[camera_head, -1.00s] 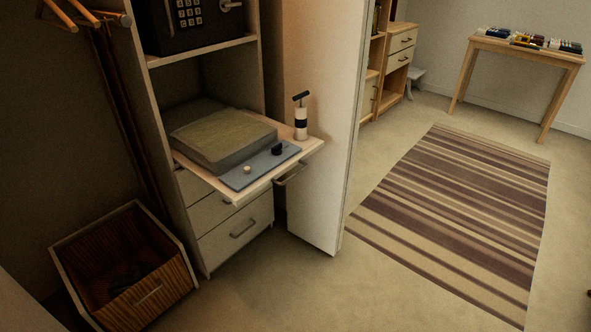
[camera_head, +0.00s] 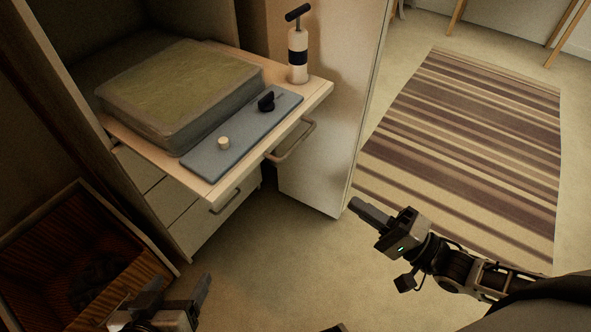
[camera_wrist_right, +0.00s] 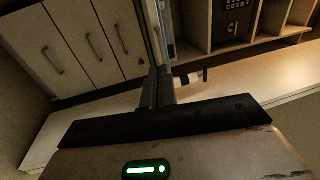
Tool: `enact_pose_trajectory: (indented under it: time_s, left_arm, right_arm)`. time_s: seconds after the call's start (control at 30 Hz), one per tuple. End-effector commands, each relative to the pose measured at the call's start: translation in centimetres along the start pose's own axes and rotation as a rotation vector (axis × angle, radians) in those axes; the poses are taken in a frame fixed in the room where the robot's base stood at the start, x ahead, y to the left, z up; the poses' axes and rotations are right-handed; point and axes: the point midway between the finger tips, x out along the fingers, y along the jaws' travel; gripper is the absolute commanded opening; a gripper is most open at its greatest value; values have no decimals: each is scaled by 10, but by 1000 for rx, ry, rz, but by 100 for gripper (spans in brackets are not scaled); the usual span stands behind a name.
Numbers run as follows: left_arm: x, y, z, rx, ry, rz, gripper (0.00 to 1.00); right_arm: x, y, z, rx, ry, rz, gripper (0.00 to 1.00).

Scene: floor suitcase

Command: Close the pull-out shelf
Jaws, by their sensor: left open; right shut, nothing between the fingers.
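The pull-out shelf (camera_head: 316,93) is a pale wooden board sticking out of the cabinet above the drawers. A bar handle (camera_head: 290,142) hangs at its front edge. On it are a grey case with a greenish top (camera_head: 180,85), a blue-grey mat (camera_head: 215,158) with two small knobs, and a white pump bottle (camera_head: 298,60). My left gripper (camera_head: 178,290) is open and empty, below and in front of the shelf. My right gripper (camera_head: 358,206) is shut and empty, to the right of the shelf and apart from it. Its closed fingers show in the right wrist view (camera_wrist_right: 157,88).
An open wooden drawer box (camera_head: 60,262) is at the lower left. A pale cabinet door (camera_head: 325,160) stands open right of the shelf. A striped rug (camera_head: 475,140) lies on the floor at right. Bare floor (camera_head: 290,255) lies between my grippers. Drawers (camera_wrist_right: 60,45) show in the wrist view.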

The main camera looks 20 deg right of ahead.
Motion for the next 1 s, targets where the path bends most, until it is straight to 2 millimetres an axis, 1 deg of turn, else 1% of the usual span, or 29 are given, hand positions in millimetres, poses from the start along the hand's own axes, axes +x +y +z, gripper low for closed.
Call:
enact_pose_trajectory:
  time_s: [0.03,0.17,0.27,0.6,0.7,0.83,1.0]
  left_arm:
    - [3,0,4,1,1,3,73]
    - [3,0,3,0,-2,5,73]
    - [4,1,4,0,-6,6,73]
    - [11,1,12,-3,-23,14,73]
    - [13,1,14,-4,-26,16,73]
    - [14,1,15,-4,-29,17,73]
    - [15,1,15,-4,-30,18,73]
  right_arm:
    - [-1,4,-2,15,-5,-8,0]
    - [10,0,-2,28,-7,-17,0]
    - [26,-1,-2,27,-7,-19,0]
    - [99,-1,-2,25,-6,-18,0]
    - [116,-1,-1,25,-6,-17,0]
    - [130,-1,-1,26,-6,-14,0]
    - [138,-1,-1,25,-6,-13,0]
